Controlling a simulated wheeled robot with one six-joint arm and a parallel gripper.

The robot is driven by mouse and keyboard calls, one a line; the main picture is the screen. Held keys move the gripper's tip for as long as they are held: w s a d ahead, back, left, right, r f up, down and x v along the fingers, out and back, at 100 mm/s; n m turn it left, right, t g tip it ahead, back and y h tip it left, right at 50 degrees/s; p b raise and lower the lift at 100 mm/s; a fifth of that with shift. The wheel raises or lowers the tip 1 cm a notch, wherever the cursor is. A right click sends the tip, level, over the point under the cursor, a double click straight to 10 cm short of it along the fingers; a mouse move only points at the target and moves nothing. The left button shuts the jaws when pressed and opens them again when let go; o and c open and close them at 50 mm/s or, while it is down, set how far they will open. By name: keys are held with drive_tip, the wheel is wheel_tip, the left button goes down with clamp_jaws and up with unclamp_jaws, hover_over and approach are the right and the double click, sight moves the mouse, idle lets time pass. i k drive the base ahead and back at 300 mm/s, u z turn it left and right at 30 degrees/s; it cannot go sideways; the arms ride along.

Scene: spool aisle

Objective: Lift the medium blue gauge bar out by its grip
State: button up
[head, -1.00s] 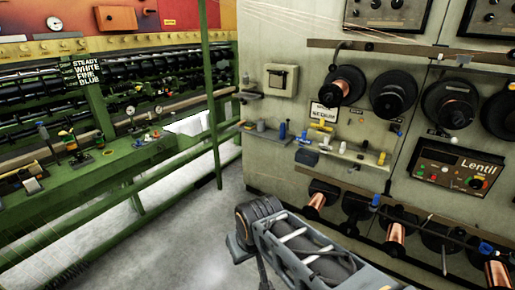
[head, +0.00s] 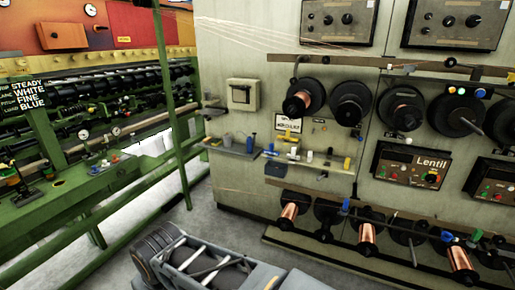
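A small shelf (head: 232,151) on the pale cabinet carries several small pieces, among them an upright blue piece (head: 250,144). A white sign (head: 288,124), apparently reading MEDIUM, hangs above a second ledge (head: 312,163) beside it. A dark blue-grey block (head: 275,169) sits below the ledge's left end. At this size I cannot tell which blue piece is the gauge bar or see its grip. My arm shows at the bottom, well short of the shelf; my gripper is not visible.
Copper spools on black flanges (head: 301,101) stick out above and below the ledges. A Lentil control box (head: 411,166) is at the right. A green machine frame (head: 80,185) and upright post (head: 173,100) stand left. Grey floor (head: 190,225) is open between them.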

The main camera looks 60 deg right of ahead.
sight(271, 151)
drive_tip(key=z, duration=0.15)
drive_tip(key=i, duration=1.9)
drive_tip(key=z, duration=1)
drive_tip(key=i, duration=1.15)
drive_tip(key=z, duration=1.5)
drive_tip(key=i, duration=0.5)
drive_tip(key=z, duration=0.3)
